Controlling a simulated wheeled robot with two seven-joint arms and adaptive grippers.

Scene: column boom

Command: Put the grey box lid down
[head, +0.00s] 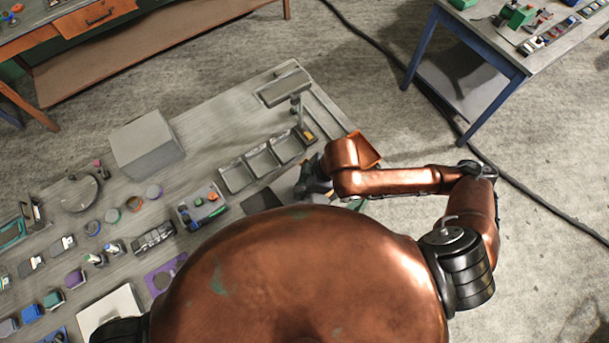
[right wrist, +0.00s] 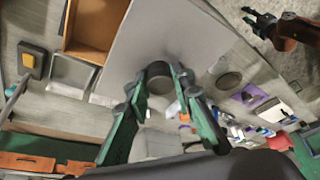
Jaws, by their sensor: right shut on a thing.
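The grey box lid (right wrist: 165,30) shows in the right wrist view as a large flat pale grey panel. A dark round knob (right wrist: 160,76) stands out from it. My right gripper (right wrist: 155,85) has its green fingers on either side of this knob and is shut on it. In the head view my right gripper (head: 312,178) is at the right end of the workbench, partly hidden by my arm. I cannot make out the lid there. My left gripper (right wrist: 262,22) shows small at the top right of the right wrist view, its fingers apart and apparently empty.
The workbench (head: 215,125) carries a grey box (head: 146,142) and a row of shallow trays (head: 237,176). A post with a flat head (head: 285,88) stands behind the trays. Many small items crowd the left side. A blue-legged table (head: 455,70) stands at the back right.

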